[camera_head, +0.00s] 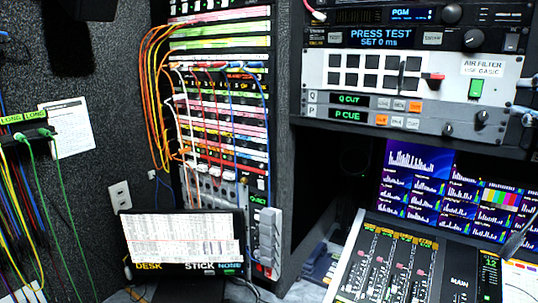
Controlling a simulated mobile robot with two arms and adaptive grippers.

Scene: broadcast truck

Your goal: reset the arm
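The task names no object apart from my arm. At the right edge of the head view, grey-white parts that look like my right gripper (525,112) show in front of the rack panel, beside its lower right knob. Most of it is cut off by the picture's edge. I cannot make out both fingertips or whether they are apart. I see nothing held there. My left gripper and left arm are not in the picture.
A rack panel (322,88) with buttons fills the upper right. A mixing console (381,262) and a lit multi-view screen (418,160) are below it. A patch bay (222,118) with many cables stands left of centre. A small monitor (182,237) is in front.

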